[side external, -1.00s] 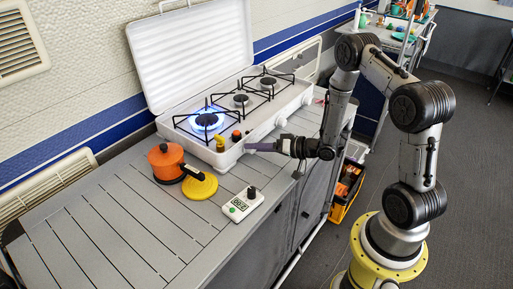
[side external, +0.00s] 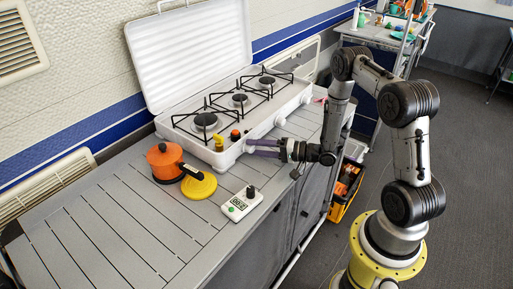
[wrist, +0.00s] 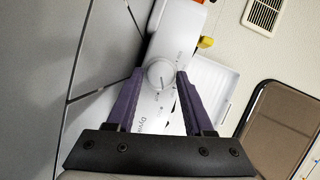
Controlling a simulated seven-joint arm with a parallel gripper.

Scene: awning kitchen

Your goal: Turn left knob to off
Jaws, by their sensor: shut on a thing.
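The white round left knob (wrist: 161,74) sits on the front panel of the white gas stove (wrist: 150,118) in the wrist view. My gripper (side external: 250,146) has its two purple fingers on either side of this knob, closed on it at the stove front. The fingers hide most of the knob in the side view. The left burner (side external: 205,122) shows no flame. The stove's lid (side external: 190,55) stands open behind the burners. Another white knob (side external: 280,122) is farther right on the panel.
An orange pot (side external: 163,163), a yellow disc (side external: 199,187) and a white timer (side external: 240,205) stand on the slatted counter (side external: 110,230), left of and in front of the stove. A small yellow object (side external: 219,142) sits at the stove's left front corner.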

